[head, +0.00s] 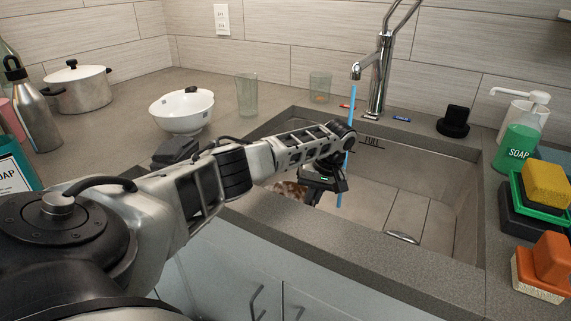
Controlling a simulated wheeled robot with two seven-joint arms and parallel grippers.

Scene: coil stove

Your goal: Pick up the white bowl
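The white bowl (175,119) stands upright on the grey counter left of the sink, with small dark marks on its side. A small dark piece shows at its top. My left arm reaches from the lower left across the front of the counter. My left gripper (322,189) hangs over the sink, to the right of the bowl and well apart from it. Its fingers are small and dark, so I cannot tell whether they are open. My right gripper is not in view.
The sink (445,215) has a chrome faucet (380,75) with a thin blue vertical line below its spout. A dark block (175,150) sits in front of the bowl. A glass (247,95) stands right of it, a lidded pot (80,90) left. Soap and sponges (546,185) line the right.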

